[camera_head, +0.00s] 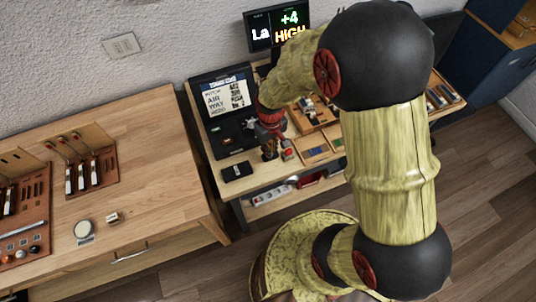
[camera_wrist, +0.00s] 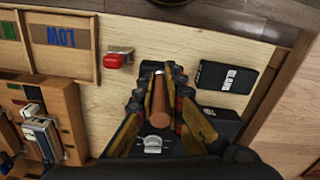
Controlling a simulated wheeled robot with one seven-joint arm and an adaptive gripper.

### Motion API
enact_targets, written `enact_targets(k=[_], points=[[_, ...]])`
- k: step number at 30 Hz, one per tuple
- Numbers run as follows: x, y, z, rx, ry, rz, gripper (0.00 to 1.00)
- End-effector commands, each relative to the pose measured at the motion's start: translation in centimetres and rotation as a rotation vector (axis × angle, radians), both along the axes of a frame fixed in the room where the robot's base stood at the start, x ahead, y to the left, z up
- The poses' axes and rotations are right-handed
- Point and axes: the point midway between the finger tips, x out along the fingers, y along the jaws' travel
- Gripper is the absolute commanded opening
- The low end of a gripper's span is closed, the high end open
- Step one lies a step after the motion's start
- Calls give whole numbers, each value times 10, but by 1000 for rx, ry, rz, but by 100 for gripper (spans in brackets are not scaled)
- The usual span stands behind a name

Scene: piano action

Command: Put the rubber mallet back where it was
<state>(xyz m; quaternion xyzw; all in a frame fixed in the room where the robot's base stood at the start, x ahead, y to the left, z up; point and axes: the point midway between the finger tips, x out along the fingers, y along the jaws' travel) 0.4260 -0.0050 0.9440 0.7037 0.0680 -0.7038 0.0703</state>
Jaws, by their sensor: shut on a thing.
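My gripper (camera_wrist: 160,78) is shut on a brown wooden handle, which I take to be the rubber mallet (camera_wrist: 161,100), in the wrist view. The handle lies between the two fingers and points toward the camera. A dark part beyond it near the fingertips may be the mallet's head, but I cannot tell for sure. In the head view my gripper (camera_head: 270,146) is low over the front of the bench (camera_head: 262,179), and the mallet cannot be made out clearly. Whether the mallet touches the bench top is not clear.
A black labelled box (camera_wrist: 227,77) lies right of my gripper in the wrist view. A red-ended item (camera_wrist: 116,60) and a divided tray marked LOW (camera_wrist: 64,62) are to the left. A wooden rack (camera_wrist: 66,104) stands lower left. A tool table (camera_head: 150,170) stands left in the head view.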

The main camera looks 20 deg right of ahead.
Motion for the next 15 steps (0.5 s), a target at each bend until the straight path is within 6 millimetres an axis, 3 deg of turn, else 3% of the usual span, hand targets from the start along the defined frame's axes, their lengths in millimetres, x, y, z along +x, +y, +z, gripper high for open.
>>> enact_targets(k=[5, 12, 15], points=[[6, 3, -8, 0, 1, 0, 0], [9, 5, -41, 0, 2, -1, 0], [10, 5, -43, 0, -1, -1, 0]])
